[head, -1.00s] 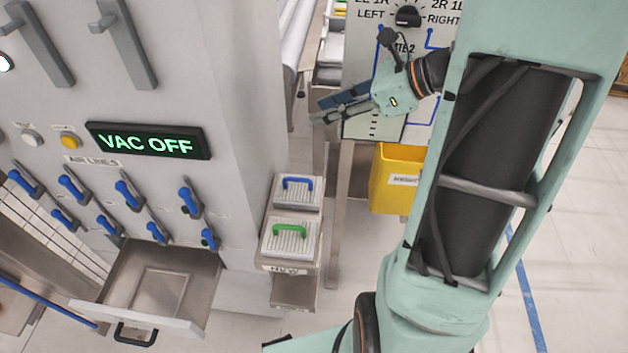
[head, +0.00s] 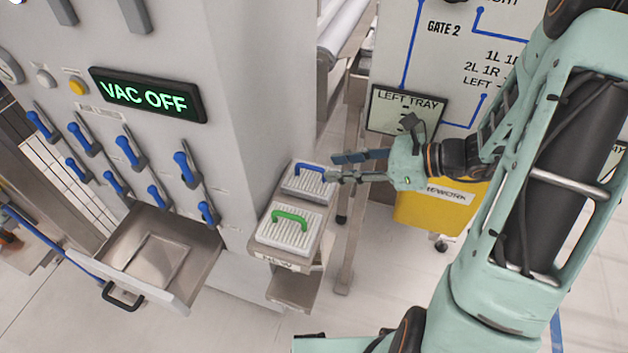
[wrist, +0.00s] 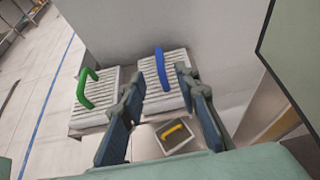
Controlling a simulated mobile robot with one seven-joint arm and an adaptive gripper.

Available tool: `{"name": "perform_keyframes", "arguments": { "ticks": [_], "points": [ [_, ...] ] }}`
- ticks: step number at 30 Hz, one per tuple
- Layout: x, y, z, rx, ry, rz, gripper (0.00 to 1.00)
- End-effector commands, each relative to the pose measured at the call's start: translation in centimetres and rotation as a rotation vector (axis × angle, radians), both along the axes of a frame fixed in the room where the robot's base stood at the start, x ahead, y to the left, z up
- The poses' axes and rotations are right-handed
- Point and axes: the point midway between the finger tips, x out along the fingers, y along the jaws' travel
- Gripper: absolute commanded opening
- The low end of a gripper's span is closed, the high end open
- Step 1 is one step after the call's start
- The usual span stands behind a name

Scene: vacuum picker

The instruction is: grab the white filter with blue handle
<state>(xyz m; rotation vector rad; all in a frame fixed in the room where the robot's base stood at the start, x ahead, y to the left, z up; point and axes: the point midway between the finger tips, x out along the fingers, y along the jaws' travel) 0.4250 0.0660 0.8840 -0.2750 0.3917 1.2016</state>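The white filter with the blue handle (head: 307,181) lies at the back of a small shelf on the side of the grey machine. In the wrist view its blue handle (wrist: 162,68) stands up from the ribbed white face (wrist: 176,93). My gripper (head: 331,166) is open and empty, with its fingers pointing left at the right edge of this filter. In the wrist view my gripper's fingers (wrist: 156,88) appear on either side of the handle, which lies beyond their tips. I cannot tell whether they touch the filter.
A white filter with a green handle (head: 290,230) sits in front on the same shelf (head: 281,262). An open, empty drawer (head: 170,250) is at the left. A yellow bin (head: 440,210) stands right of the shelf. A yellow-handled thing (wrist: 173,128) lies lower in the wrist view.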

Motion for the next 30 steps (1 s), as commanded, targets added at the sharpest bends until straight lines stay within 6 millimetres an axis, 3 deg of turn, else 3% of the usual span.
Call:
{"name": "perform_keyframes", "arguments": {
  "ticks": [18, 26, 30],
  "points": [
    [2.3, 6.2, -2.7, 0.000, 0.001, 0.000, 0.29],
    [2.5, 6.5, -2.8, -0.001, 0.000, -0.001, 0.29],
    [2.5, 6.5, -2.8, -0.001, 0.000, -0.001, 0.17]
  ]
}}
